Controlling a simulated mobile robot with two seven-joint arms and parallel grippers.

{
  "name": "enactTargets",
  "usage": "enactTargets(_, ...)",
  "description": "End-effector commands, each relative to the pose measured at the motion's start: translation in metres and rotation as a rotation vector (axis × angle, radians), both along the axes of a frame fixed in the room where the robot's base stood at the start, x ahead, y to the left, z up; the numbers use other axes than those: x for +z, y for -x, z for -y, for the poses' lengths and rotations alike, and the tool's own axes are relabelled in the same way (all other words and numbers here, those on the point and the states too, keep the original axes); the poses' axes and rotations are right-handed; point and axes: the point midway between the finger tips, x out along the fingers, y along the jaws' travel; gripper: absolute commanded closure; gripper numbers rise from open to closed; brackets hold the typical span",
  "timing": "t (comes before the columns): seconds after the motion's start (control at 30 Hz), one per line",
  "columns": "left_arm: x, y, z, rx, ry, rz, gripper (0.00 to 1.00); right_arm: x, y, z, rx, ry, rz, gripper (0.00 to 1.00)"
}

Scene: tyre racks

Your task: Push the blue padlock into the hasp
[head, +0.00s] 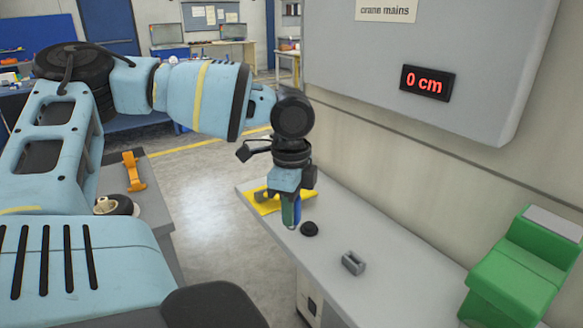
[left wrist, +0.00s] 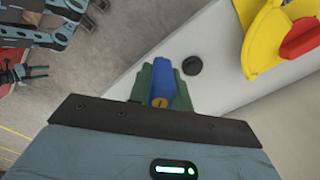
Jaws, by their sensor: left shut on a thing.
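My left gripper (head: 292,212) points down over the grey bench and is shut on the blue padlock (left wrist: 162,85). In the left wrist view the padlock sits between the green fingers, with a brass-coloured spot on its near end. In the head view only a thin blue strip of it shows between the fingers. A small grey bracket with an opening (head: 353,262) stands on the bench, right of and nearer than the gripper, and apart from it; I cannot tell for certain that it is the hasp. My right gripper is not in view.
A black round knob (head: 309,229) is on the bench close beside the gripper. A yellow piece (head: 268,203) lies behind it, with a red part (left wrist: 301,38) in the wrist view. A green box (head: 520,270) stands at the right. A grey wall cabinet (head: 440,50) displays "0 cm".

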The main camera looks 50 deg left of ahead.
Motion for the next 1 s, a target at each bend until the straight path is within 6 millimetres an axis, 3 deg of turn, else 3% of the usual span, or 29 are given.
enactTargets(0.2, 0.006, -0.032, -0.072, 0.363, -0.003, 0.002, 1.0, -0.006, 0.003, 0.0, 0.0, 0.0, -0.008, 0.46)
enactTargets(0.5, 0.021, -0.049, -0.157, 0.764, -0.003, 0.002, 1.0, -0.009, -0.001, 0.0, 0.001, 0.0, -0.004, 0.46)
enactTargets(0.7, 0.028, -0.049, -0.184, 0.891, -0.001, 0.0, 1.0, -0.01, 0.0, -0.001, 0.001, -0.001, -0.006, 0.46)
enactTargets(1.0, 0.031, -0.049, -0.19, 0.918, -0.001, 0.0, 1.0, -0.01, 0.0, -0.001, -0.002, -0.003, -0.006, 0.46)
